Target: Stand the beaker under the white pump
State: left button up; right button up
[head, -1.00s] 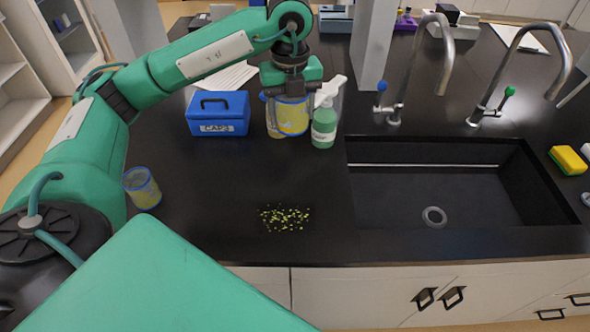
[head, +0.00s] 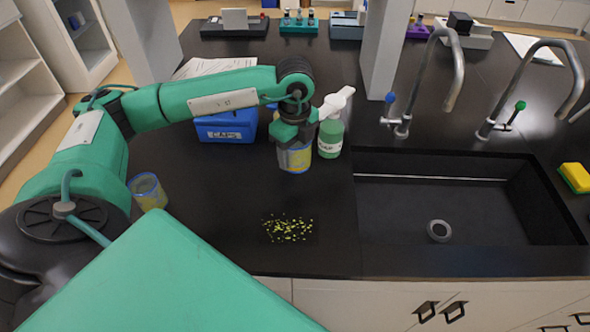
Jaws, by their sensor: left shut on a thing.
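My left gripper (head: 296,141) is shut on a beaker (head: 295,159) with a blue rim and yellow sides. It points down and covers the beaker's upper part. The beaker looks upright; whether its base touches the bench is unclear. A green bottle with a white pump (head: 338,101) and a pale label stands just right of and slightly behind the held beaker. The pump's spout points to the upper right, away from the beaker. A second blue-and-yellow beaker (head: 147,192) stands at the left, beside my arm. My right gripper is not in view.
A blue box (head: 226,128) labelled CAPS stands behind left of the gripper. Yellow-green bits (head: 290,229) lie scattered on the front bench. A sink (head: 455,205) with two taps is at the right; a pale post (head: 380,50) rises behind. The bench between the left beaker and the gripper is clear.

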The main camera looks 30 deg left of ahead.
aim_at(295, 184)
pick_arm(q)
notch_tip(295, 184, down, 4)
jog(key=shift+r, duration=0.15)
notch_tip(295, 184, down, 4)
jog(key=shift+f+p, duration=0.1)
jog(key=shift+p, duration=0.6)
jog(key=shift+f, duration=0.1)
jog(key=shift+f+b, duration=0.25)
jog(key=shift+b, duration=0.05)
jog(key=o, duration=0.9)
jog(key=shift+r, duration=0.1)
jog(key=shift+o, duration=0.2)
